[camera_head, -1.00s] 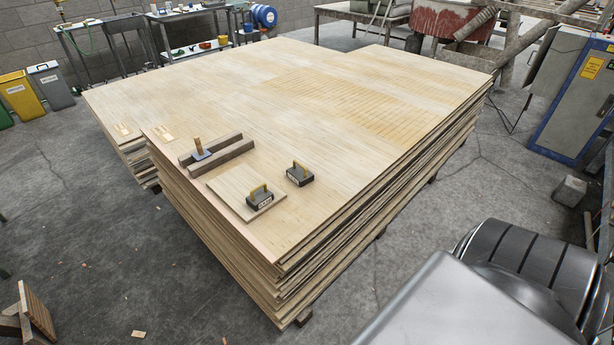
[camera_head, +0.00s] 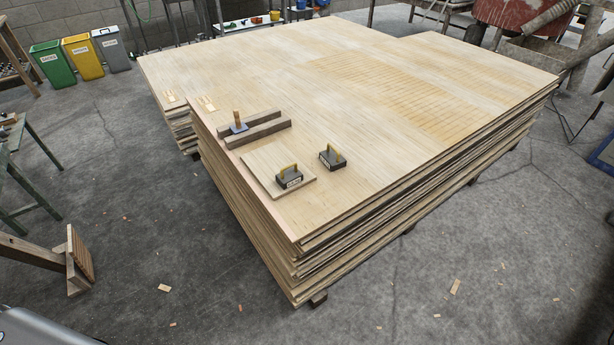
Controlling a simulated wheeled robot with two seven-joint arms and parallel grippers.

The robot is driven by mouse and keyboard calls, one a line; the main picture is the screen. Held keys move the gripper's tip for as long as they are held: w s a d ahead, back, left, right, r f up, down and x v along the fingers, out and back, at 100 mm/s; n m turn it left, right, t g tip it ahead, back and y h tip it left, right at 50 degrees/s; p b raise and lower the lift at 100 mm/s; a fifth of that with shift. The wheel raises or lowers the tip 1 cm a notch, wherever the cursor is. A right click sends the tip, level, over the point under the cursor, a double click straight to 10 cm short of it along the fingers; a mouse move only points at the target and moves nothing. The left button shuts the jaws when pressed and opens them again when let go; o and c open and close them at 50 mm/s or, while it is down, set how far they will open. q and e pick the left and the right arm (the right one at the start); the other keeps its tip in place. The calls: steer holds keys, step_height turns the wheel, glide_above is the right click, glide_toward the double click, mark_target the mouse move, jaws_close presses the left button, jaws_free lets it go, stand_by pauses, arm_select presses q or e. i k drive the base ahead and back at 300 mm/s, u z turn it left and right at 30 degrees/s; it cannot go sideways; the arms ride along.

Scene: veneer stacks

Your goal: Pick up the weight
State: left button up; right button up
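Two dark block weights with yellow handles are on top of the veneer stack (camera_head: 400,150). One weight (camera_head: 289,180) sits on a small square veneer piece (camera_head: 262,164) near the stack's front left edge. The other weight (camera_head: 332,161) sits just right of that piece, directly on the top sheet. Both stand upright with handles up, and each has a pale label on its front. Neither of my grippers shows in the head view.
Two dark wooden bars (camera_head: 258,130) and a scraper-like tool with a wooden handle (camera_head: 238,121) lie behind the weights. Bins (camera_head: 82,56) stand at the back left. A wooden frame piece (camera_head: 79,258) stands on the left floor. Floor in front is mostly clear, with scattered chips.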

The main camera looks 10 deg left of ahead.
mark_target(287, 178)
steer(key=i, duration=1)
